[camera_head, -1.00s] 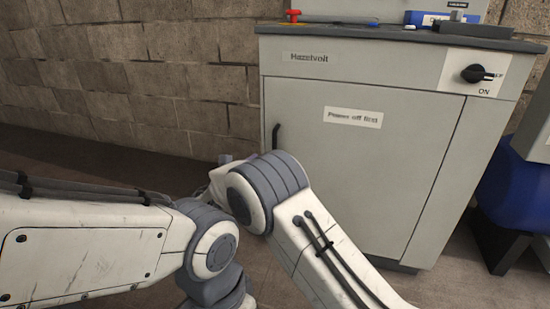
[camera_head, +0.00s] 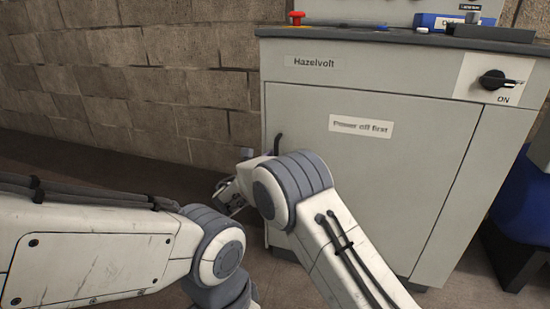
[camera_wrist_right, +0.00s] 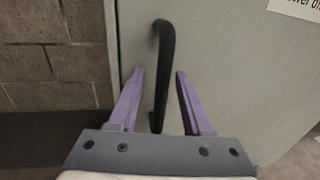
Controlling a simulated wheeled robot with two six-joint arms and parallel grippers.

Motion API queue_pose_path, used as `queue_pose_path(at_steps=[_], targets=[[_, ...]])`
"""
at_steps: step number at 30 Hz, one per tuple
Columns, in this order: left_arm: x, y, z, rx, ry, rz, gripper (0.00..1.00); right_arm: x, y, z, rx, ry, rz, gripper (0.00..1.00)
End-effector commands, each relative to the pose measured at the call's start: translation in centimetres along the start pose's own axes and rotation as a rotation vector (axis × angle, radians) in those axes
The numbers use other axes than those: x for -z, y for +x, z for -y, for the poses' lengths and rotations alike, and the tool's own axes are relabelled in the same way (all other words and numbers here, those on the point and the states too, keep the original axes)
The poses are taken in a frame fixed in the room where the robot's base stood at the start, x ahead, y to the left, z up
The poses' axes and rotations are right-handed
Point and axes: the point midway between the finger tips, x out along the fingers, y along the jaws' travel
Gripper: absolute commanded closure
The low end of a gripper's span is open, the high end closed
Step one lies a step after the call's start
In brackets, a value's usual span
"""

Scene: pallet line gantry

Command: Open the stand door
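The stand is a grey cabinet with a shut door (camera_head: 390,170) bearing a "Power off first" label. Its black bar handle (camera_head: 278,143) is upright at the door's left edge, its lower part hidden by my right arm. In the right wrist view the handle (camera_wrist_right: 162,75) stands between the two purple fingers of my right gripper (camera_wrist_right: 160,85), with gaps on both sides. That gripper is open. In the head view the right gripper (camera_head: 232,192) is partly hidden behind its own wrist. My left arm comes in from the left, but its gripper is not visible.
A black rotary switch (camera_head: 493,80) at the stand's top right is by the "ON" mark. A red knob (camera_head: 296,17) and a blue item (camera_head: 440,20) are on the top. A brick wall (camera_head: 130,80) stands behind at left. A blue object (camera_head: 525,200) is at right.

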Motion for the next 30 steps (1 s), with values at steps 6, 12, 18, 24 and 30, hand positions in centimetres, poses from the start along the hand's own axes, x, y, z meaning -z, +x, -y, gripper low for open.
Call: queue_pose_path(at_steps=[6,12,18,24,30], targets=[[0.0,0.0,0.0,0.0,0.0,0.0,0.5,0.02,0.11,0.24,0.003,0.0,0.0,1.0],[0.0,0.0,0.0,0.0,0.0,0.0,0.5,0.03,0.1,0.22,0.004,0.0,0.0,1.0],[0.0,0.0,0.0,0.0,0.0,0.0,0.5,0.05,0.07,0.16,0.004,0.0,0.0,1.0],[0.0,0.0,0.0,0.0,0.0,0.0,0.5,0.06,0.03,0.11,0.004,0.0,0.0,1.0],[0.0,0.0,0.0,0.0,0.0,0.0,0.5,0.07,0.01,0.08,0.004,0.0,-0.001,1.0]])
